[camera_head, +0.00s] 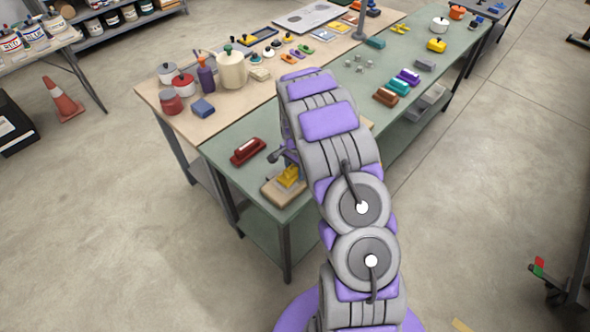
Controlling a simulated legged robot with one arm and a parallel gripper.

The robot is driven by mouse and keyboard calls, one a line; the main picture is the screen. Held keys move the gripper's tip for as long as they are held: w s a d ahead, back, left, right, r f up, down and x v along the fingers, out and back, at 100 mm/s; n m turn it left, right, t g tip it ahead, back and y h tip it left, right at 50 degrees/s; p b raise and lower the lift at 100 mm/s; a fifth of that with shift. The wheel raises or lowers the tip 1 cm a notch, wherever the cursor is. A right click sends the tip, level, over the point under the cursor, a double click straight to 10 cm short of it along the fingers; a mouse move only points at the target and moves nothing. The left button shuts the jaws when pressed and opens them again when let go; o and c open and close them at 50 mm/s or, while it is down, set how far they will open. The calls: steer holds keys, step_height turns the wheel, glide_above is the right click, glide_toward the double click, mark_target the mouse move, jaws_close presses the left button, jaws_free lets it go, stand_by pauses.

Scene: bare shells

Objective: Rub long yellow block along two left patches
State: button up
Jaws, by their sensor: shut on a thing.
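A yellow block (289,175) sits at the near left end of the green-topped table, over a tan board (277,194). My gripper (287,164) is partly hidden behind my grey and purple arm. It reaches down to the yellow block and is shut on it. The block's right part and its full length are hidden. I cannot tell whether it touches the board. I cannot make out separate patches on the board; my arm covers its right part.
A dark red block (247,151) lies left of the board. Brown (386,97), teal (398,87) and purple (409,77) blocks stand farther along the green table (235,128). The wooden table (178,130) behind holds pots and bottles. Green surface between the red block and board is clear.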

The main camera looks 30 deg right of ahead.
steer(key=r, duration=0.3)
steer(key=r+p, duration=0.1)
steer(key=shift+a+r, duration=0.15)
steer(key=shift+a, duration=0.15)
steer(key=shift+d+r, duration=0.15)
steer(key=shift+r, duration=0.8)
